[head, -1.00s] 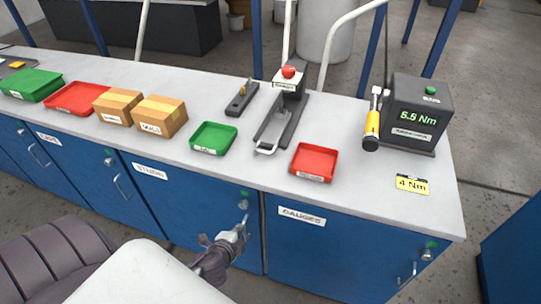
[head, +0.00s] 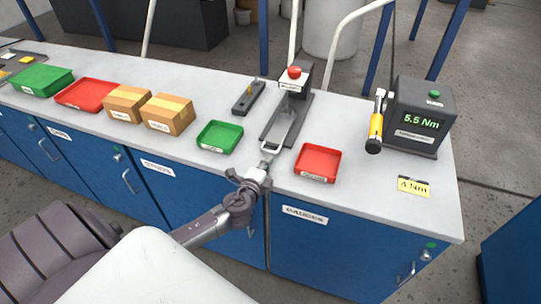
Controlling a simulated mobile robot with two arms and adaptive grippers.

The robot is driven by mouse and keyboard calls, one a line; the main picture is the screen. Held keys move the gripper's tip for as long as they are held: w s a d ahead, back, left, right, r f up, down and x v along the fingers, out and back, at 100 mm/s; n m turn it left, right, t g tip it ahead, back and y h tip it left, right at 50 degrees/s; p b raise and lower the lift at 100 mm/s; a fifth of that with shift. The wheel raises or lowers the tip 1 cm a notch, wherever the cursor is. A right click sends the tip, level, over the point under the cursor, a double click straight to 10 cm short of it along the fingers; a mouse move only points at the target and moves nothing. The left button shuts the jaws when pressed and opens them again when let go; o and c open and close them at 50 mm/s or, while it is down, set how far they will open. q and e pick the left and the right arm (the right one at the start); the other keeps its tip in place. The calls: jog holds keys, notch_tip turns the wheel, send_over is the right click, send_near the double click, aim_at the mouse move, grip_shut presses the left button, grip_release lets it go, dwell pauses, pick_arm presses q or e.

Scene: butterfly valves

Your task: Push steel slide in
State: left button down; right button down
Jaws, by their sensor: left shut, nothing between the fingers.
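The steel slide (head: 278,134) lies in the dark base of a bench fixture (head: 292,105) with a red button on top. Its looped handle end points toward the front edge of the bench. My left gripper (head: 267,161) is shut and empty, with its fingertips at or very close to the handle end; I cannot tell whether they touch. My right gripper is not in view.
A green tray (head: 220,136) stands left of the slide and a red tray (head: 318,162) right of it. Two cardboard boxes (head: 167,114) stand further left. A torque tester (head: 420,116) with a yellow-handled wrench (head: 376,130) stands at the right.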

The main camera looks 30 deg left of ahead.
aim_at(279, 140)
pick_arm(q)
jog(key=shift+x, duration=1.4)
jog(key=x, duration=0.2)
jog(key=b+x, duration=0.1)
jog(key=x, duration=0.2)
jog(key=r+b+x, duration=0.1)
jog(key=x, duration=0.1)
jog(key=shift+w, duration=0.45)
jog(key=shift+a+r, duration=0.15)
jog(key=shift+r, duration=0.25)
jog(key=shift+r, duration=0.1)
